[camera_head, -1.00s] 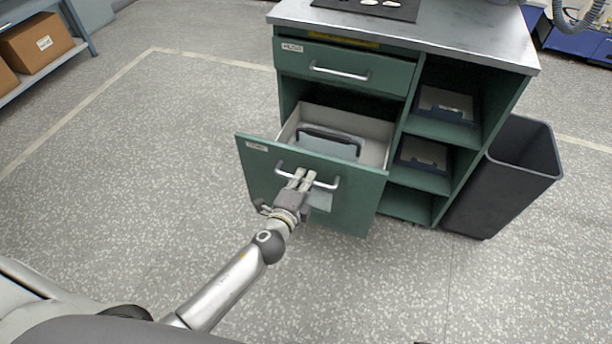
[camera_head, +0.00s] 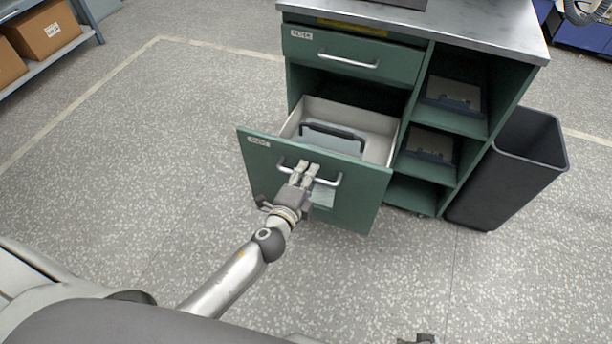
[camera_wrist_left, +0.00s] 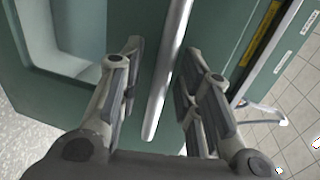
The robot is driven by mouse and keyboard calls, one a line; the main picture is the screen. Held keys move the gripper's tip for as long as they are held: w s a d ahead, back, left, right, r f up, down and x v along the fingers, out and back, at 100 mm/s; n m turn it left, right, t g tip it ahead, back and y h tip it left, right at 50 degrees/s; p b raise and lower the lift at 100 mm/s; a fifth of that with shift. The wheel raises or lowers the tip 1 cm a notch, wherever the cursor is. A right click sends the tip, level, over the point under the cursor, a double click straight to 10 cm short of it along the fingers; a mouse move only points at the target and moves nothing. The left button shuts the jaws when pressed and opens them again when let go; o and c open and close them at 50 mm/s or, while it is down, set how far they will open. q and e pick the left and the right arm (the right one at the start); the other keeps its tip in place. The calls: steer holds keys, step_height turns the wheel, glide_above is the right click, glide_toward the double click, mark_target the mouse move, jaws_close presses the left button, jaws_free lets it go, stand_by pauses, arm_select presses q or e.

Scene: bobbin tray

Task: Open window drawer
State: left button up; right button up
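The window drawer is the large lower green drawer (camera_head: 355,208) of the cabinet, and it stands pulled well out. Its front has a label at upper left, a bar handle (camera_head: 334,182) and a small pale window (camera_head: 322,197), partly hidden by my gripper. My left gripper (camera_head: 306,168) is at the handle. In the left wrist view, the handle bar (camera_wrist_left: 168,70) runs between the two spread fingers (camera_wrist_left: 162,56), with gaps on both sides. A grey case with a dark handle (camera_head: 333,138) lies inside the drawer. A dark part at the bottom edge may be my right gripper (camera_head: 420,340).
The upper drawer (camera_head: 350,60) is shut. Shelves with dark trays (camera_head: 452,95) are at the cabinet's right, beside a dark bin (camera_head: 515,165). A rack with cardboard boxes (camera_head: 42,32) stands at far left. The floor left and in front is clear.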

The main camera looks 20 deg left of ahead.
steer(key=shift+s, duration=0.1)
arm_select(q)
steer(key=s+r, duration=0.2)
steer(key=s, duration=0.9)
steer(key=shift+s+a+r, duration=0.15)
steer(key=shift+s+a, duration=0.05)
steer(key=shift+s, duration=0.2)
